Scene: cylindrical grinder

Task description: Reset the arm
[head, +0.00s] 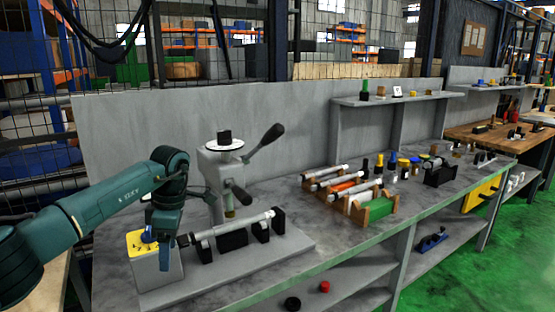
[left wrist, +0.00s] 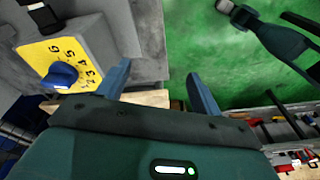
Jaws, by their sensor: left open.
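My left gripper (head: 164,252) hangs fingers-down beside the grey control box (head: 158,275) at the left end of the bench. In the left wrist view the gripper (left wrist: 161,88) has its two blue fingers spread, with nothing between them. The box has a yellow dial plate (head: 135,240) with numbers and a blue knob (left wrist: 60,75). The knob lies outside the fingers, to their left in the wrist view, apart from them.
The grinder (head: 220,165) with its black-tipped lever (head: 270,135) stands close right of my left arm, a shaft (head: 235,228) set before it. A rack of shafts (head: 345,190) sits farther right. Green floor (head: 450,275) in front is open.

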